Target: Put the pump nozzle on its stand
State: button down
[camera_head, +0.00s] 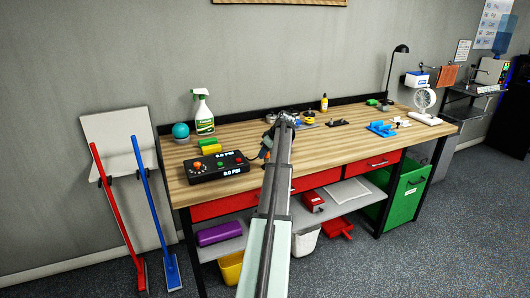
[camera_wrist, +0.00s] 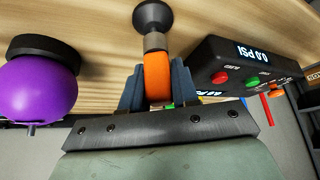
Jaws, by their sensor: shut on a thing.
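In the wrist view my gripper (camera_wrist: 157,88) is shut on an orange piece (camera_wrist: 156,75) with a grey metal neck and a round black end, which looks like the pump nozzle. The black end points away from my gripper, above the wooden bench top. In the head view my gripper (camera_head: 265,152) is over the bench beside the black pump box, and my arm hides much of it. The pump box (camera_head: 212,166) has coloured buttons and reads 0.0 PSI; it also shows close on the right in the wrist view (camera_wrist: 232,68). I cannot tell which thing is the nozzle's stand.
A purple ball with a black collar (camera_wrist: 40,85) is close on the left in the wrist view. A teal ball (camera_head: 181,131) and a spray bottle (camera_head: 203,113) stand at the back left. Blue (camera_head: 381,128) and black (camera_head: 338,122) pieces lie on the bench (camera_head: 340,145) to the right.

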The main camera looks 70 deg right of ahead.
jog(key=shift+f, duration=0.75)
jog(key=c, duration=0.8)
grip_release()
jog(key=v, duration=1.4)
